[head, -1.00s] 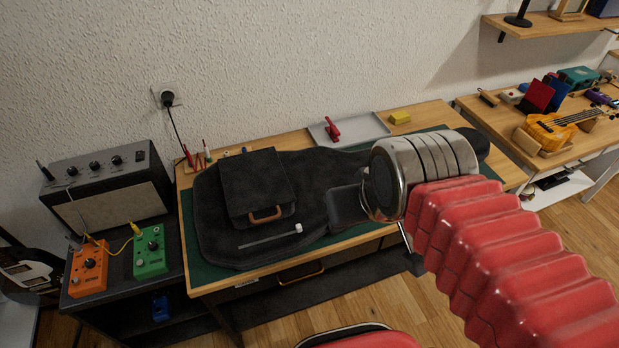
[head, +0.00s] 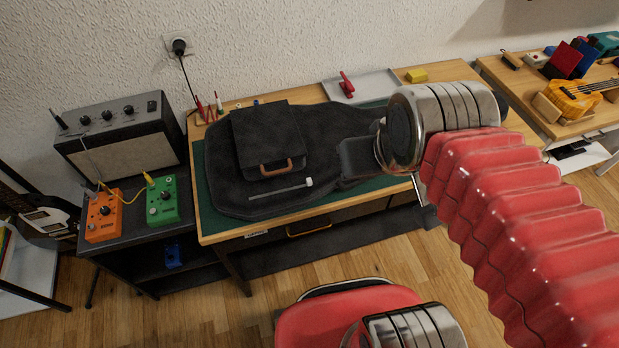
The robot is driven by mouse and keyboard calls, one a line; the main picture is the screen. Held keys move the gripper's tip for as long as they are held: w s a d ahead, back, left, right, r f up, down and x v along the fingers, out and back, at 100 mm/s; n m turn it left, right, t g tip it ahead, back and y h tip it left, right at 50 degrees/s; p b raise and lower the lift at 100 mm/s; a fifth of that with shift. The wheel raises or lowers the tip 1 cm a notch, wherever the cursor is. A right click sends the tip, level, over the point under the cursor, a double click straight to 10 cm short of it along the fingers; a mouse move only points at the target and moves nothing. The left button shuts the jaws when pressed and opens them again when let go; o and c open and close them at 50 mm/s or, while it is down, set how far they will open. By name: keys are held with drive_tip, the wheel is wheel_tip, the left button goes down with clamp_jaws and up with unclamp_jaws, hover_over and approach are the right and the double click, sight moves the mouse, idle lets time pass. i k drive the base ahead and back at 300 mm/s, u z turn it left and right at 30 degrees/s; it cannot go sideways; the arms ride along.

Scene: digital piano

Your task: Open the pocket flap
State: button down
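The pocket flap (head: 268,140) is a dark, nearly square panel on a black instrument case (head: 340,122). It lies flat and looks closed, with a brown handle (head: 276,166) at its front edge. The case lies on a green mat on the wooden desk. My red ribbed arm with a metal joint crosses the right side and hides part of the case's narrow end.
An amplifier (head: 122,138) and pedals stand left.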

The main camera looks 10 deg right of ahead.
sight(267, 133)
drive_tip(key=u, duration=0.15)
drive_tip(key=k, duration=0.5)
drive_tip(key=u, duration=0.6)
drive_tip(key=k, duration=0.8)
drive_tip(key=u, duration=0.55)
drive_tip(key=i, duration=1.8)
drive_tip(key=z, duration=0.5)
